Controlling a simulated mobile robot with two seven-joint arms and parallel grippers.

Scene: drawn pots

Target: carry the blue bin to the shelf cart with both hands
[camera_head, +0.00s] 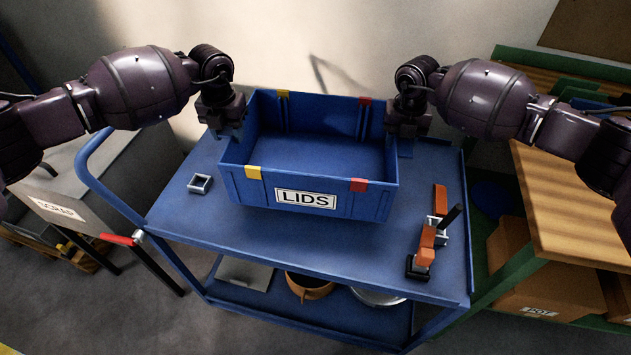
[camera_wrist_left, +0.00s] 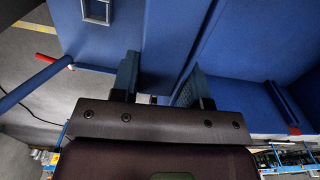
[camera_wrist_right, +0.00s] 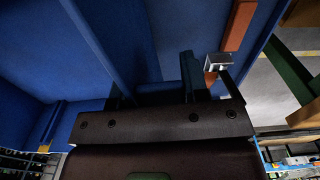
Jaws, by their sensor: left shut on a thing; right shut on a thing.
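The blue bin (camera_head: 335,158), an open box with a LIDS label and red and yellow clips, is upright and looks empty. It is over the top deck of the blue shelf cart (camera_head: 265,238); I cannot tell whether its base touches the deck. My left gripper (camera_head: 231,132) is shut on the bin's left wall; the left wrist view shows its fingers (camera_wrist_left: 161,85) on either side of that wall. My right gripper (camera_head: 406,140) is shut on the right wall, and its fingers (camera_wrist_right: 158,85) also show in the right wrist view. The bin's underside is hidden.
A small square metal piece (camera_head: 200,184) lies left of the bin on the deck. A wooden bench (camera_head: 570,215) adjoins the right side, and a SCRAP bin (camera_head: 60,209) stands at the left.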

